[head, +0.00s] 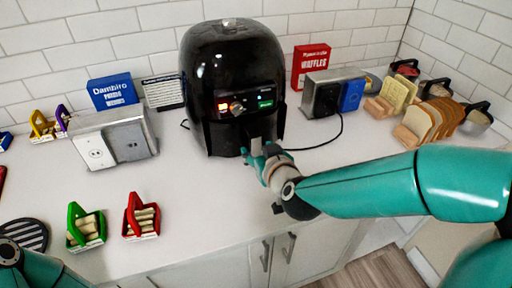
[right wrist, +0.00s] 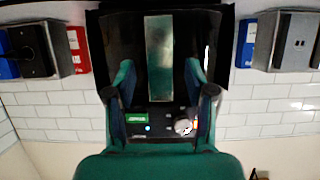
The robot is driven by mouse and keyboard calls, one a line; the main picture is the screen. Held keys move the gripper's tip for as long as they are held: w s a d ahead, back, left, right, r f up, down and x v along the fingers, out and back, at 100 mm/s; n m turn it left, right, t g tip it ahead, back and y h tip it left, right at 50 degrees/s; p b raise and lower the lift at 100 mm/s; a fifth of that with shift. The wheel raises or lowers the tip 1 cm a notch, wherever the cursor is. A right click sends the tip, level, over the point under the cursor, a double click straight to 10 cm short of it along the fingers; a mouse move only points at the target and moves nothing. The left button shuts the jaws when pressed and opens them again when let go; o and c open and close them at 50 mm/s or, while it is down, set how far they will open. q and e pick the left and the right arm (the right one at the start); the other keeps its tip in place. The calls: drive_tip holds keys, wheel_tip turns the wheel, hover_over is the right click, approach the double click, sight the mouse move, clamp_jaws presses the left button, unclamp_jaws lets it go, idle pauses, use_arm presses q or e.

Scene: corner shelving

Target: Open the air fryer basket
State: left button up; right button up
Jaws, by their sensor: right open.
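The black air fryer (head: 232,75) stands against the back wall, with a lit panel on its front. Its basket looks shut. The basket handle (head: 256,128) is partly hidden by my right gripper (head: 262,152), which is at the fryer's lower front. In the right wrist view, which is upside down, the metallic handle (right wrist: 158,55) lies between the two spread fingers of my right gripper (right wrist: 159,75). Gaps show on both sides of it. My left arm shows only at the bottom left corner of the head view; its gripper is out of view.
A grey toaster (head: 105,142) stands left of the fryer and another (head: 325,90) right of it, with a cable on the counter. Bread holders (head: 430,120) stand at the right. Green (head: 85,225) and red (head: 141,217) baskets sit in front. The counter's middle is clear.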

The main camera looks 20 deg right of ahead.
sight(256, 148)
drive_tip(key=shift+x, duration=1.6)
